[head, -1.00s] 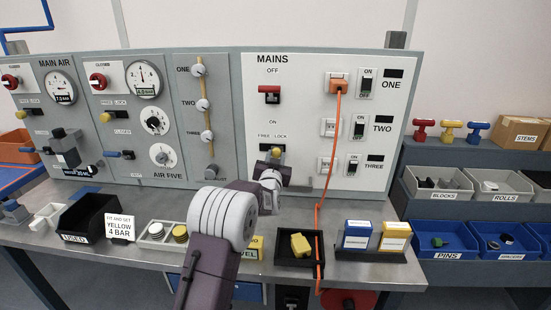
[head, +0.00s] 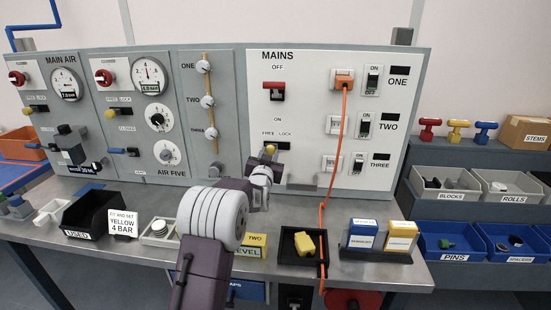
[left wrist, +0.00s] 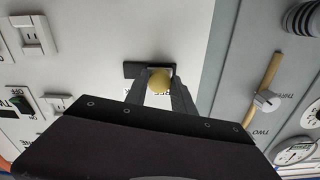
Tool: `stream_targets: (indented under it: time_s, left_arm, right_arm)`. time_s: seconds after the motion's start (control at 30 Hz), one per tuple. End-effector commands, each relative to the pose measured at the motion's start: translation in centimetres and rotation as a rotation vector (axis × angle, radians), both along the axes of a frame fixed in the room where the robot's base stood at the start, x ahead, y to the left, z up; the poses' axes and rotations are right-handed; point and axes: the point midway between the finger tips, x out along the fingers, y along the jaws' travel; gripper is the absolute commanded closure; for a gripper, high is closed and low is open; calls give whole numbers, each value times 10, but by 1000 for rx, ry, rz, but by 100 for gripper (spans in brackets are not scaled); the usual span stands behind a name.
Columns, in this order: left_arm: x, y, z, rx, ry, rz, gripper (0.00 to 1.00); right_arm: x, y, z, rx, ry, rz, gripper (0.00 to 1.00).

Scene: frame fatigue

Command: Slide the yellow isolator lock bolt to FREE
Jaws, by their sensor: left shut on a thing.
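The yellow lock bolt (head: 270,149) is on the MAINS panel (head: 310,75), under the words FREE and LOCK. Its round yellow knob also shows in the left wrist view (left wrist: 160,81). My left gripper (head: 266,156) is shut on the knob, with one finger on each side of it in the left wrist view (left wrist: 159,88). The knob sits at the FREE end of its dark slot (left wrist: 133,70), and the bare slot extends toward the LOCK side. The fingers hide part of the bolt. My right gripper is not in view.
A red mains handle (head: 273,90) is above the bolt. An orange cable (head: 335,150) hangs from a socket to the right of my left arm. A black tray (head: 289,257) with a yellow piece and a boxes rack (head: 375,254) stand on the bench below.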

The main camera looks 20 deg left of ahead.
Motion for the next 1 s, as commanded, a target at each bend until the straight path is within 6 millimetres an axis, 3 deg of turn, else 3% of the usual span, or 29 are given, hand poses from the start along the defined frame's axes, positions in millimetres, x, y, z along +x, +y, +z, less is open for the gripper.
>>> stream_targets:
  time_s: [0.17,0.2,0.27,0.3,0.67,1.0]
  left_arm:
    - [-1,2,1,-1,1,5,100]
    - [-1,3,1,-1,1,5,67]
    - [-1,2,1,-1,1,5,51]
    - [-1,2,1,-1,1,5,48]
    - [-6,0,1,-1,0,3,48]
    - [-66,-16,0,-1,0,4,48]
  right_arm:
    - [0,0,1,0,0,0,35]
    - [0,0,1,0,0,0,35]
    - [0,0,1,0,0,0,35]
    - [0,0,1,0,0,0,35]
    - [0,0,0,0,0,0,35]
    - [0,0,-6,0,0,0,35]
